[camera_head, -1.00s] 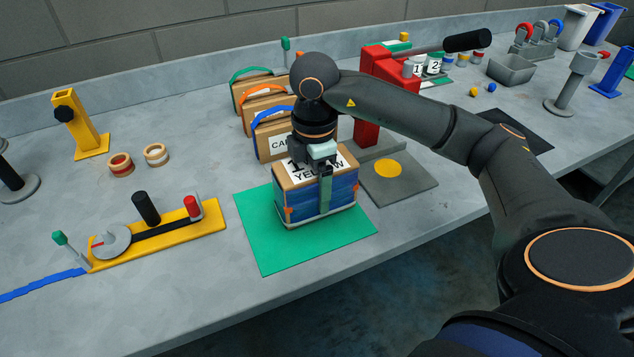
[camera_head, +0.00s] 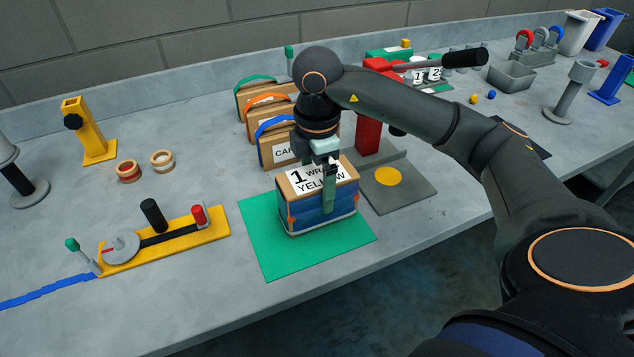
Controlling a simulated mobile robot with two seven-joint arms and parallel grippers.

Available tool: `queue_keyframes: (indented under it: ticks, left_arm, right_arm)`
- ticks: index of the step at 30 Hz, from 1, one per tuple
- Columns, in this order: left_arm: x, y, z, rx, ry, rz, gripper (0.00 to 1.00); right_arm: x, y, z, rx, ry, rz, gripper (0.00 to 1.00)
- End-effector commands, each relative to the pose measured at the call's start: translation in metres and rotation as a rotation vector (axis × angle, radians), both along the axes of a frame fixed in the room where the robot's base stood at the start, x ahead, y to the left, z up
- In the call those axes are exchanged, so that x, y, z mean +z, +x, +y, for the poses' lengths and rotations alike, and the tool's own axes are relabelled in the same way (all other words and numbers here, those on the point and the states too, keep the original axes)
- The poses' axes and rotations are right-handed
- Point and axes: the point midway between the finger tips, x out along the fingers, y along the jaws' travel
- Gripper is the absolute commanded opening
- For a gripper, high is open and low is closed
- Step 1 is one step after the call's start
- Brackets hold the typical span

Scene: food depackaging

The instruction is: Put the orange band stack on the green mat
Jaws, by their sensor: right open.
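A boxy stack (camera_head: 300,218) stands upright on the green mat (camera_head: 268,258). It has blue sides, small orange tabs at its corners, and a brown top with a label reading "1 WRAP YELLOW". My right gripper (camera_head: 329,188) is open at the right part of the stack, pointing down. One pale green finger hangs in front of the stack's near face; the other finger is hard to make out. I cannot tell if the fingers touch the stack. My left gripper is not in view.
Three brown cartons with green, orange (camera_head: 268,98) and blue (camera_head: 275,122) handles stand behind. A grey plate with a yellow disc (camera_head: 388,176) lies to the right, beside a red lever press (camera_head: 368,135). A yellow tool (camera_head: 180,238) and tape rolls (camera_head: 128,171) are left.

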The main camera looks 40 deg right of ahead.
Motion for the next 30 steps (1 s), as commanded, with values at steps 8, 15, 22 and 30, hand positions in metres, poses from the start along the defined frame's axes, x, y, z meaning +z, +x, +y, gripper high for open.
queue_keyframes:
  ticks: [8, 15, 22, 30]
  left_arm:
    - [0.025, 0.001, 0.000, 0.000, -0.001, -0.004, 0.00]
    - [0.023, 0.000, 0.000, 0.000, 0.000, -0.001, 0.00]
    - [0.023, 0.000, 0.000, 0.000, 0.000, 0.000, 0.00]
    - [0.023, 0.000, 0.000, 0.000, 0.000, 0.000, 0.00]
  right_arm:
    - [0.064, 0.002, 0.001, -0.001, 0.002, -0.008, 1.00]
    - [0.083, 0.001, 0.000, 0.000, 0.000, -0.003, 1.00]
    - [0.087, 0.000, 0.000, 0.000, 0.001, 0.000, 1.00]
    - [0.087, 0.000, 0.000, 0.000, 0.001, 0.000, 1.00]
